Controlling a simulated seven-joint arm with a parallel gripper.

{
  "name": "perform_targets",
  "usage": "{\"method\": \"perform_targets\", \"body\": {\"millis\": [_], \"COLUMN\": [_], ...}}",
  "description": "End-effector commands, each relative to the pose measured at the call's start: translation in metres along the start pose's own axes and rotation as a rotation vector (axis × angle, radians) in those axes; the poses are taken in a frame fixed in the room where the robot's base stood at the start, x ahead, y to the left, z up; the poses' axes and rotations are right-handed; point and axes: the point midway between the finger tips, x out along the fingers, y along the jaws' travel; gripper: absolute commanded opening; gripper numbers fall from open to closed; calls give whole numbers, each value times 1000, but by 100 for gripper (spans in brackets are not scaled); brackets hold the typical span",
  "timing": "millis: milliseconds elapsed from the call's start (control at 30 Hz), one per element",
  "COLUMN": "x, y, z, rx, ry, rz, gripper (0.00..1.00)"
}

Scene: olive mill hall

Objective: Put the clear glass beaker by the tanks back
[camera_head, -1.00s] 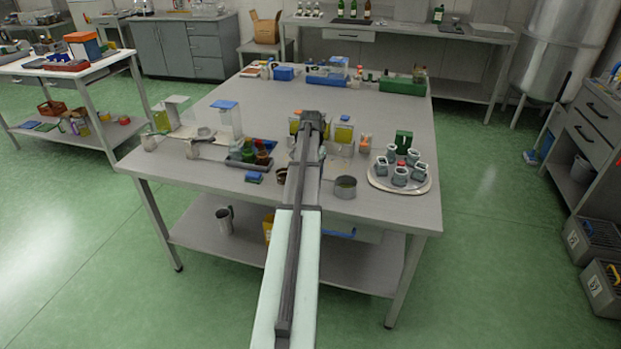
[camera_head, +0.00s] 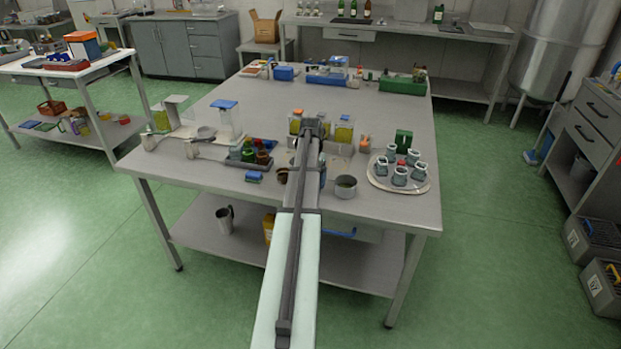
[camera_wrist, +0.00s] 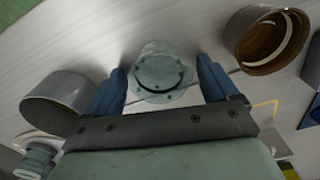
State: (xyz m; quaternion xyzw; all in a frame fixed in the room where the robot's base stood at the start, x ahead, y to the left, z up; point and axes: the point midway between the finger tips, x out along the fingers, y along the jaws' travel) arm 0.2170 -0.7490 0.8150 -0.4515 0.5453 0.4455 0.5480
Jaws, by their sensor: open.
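In the wrist view a small, clear, pale green round vessel, seemingly the glass beaker (camera_wrist: 161,72), stands on the grey tabletop, seen from above. My gripper (camera_wrist: 165,78) is open, its two blue fingers on either side of the vessel with visible gaps. In the head view my arm hides the beaker and most of the gripper. Clear square tanks with yellow-green contents (camera_head: 343,131) stand behind the end of my arm. A taller clear tank with a blue lid (camera_head: 226,118) stands farther left.
A brown cup (camera_wrist: 268,40) and a grey metal pot (camera_wrist: 55,98) flank the gripper closely. In the head view the pot (camera_head: 345,187) is right of my arm. A round tray (camera_head: 378,183) of grey pots is farther right.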

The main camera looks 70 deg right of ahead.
Motion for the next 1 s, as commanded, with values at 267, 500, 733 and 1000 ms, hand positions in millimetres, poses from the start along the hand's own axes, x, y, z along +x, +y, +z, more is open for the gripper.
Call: {"method": "perform_targets", "body": {"millis": [267,500,733,1000], "x": [-8,-42,-82,-114], "y": [0,0,0,0], "z": [0,-1,-1,0], "rx": [0,0,0,0], "ry": [2,2,3,1], "rz": [-1,-1,-1,0], "gripper": [87,87,87,87]}}
